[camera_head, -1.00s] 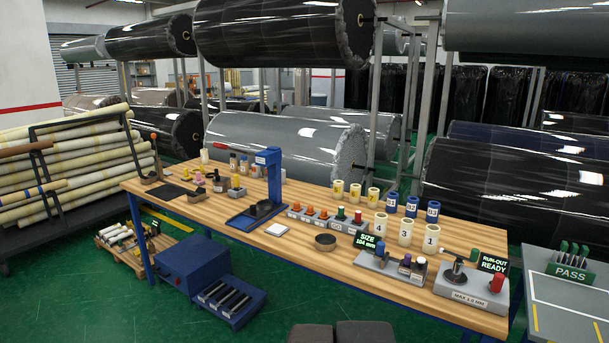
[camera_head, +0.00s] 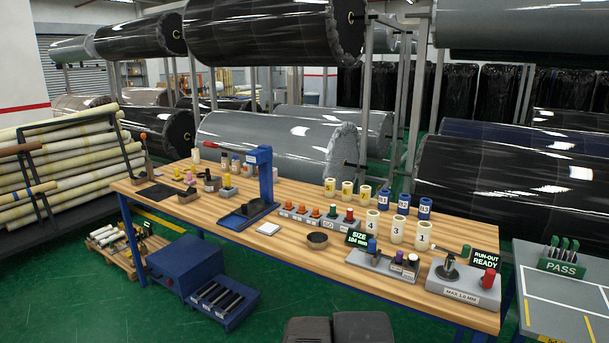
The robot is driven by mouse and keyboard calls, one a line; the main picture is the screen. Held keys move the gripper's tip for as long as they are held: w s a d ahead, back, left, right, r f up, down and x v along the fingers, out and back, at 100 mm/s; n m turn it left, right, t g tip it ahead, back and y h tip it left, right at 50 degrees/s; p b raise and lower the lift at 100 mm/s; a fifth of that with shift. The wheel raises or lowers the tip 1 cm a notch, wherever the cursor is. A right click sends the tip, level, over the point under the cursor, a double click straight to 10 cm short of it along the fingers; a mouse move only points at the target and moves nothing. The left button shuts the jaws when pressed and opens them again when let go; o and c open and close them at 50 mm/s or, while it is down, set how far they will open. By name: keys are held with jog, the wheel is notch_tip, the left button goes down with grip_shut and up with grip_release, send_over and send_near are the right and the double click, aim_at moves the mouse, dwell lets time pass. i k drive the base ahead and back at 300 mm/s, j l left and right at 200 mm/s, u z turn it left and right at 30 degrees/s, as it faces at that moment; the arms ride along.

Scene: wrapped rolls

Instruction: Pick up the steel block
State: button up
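I cannot single out a steel block with certainty. A small pale, flat square piece (camera_head: 268,228) lies on the wooden workbench (camera_head: 330,268), in front of the blue press stand (camera_head: 262,180); its material is not clear. Grey blocks carrying coloured knobs stand at the bench's right: the size gauge base (camera_head: 383,265) and the run-out fixture (camera_head: 462,283). My gripper is not in view.
A dark round dish (camera_head: 317,240) and several cream and blue numbered cylinders stand on the bench. A blue cabinet (camera_head: 187,265) is below it on the green floor. A grey table with a PASS sign (camera_head: 562,267) is at right. Large wrapped rolls fill the racks behind.

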aim_at(397, 265)
jog(key=i+z, duration=0.25)
jog(key=i, duration=0.25)
jog(key=i+j+z, duration=0.1)
jog(key=i+z, duration=0.15)
jog(key=i, duration=0.3)
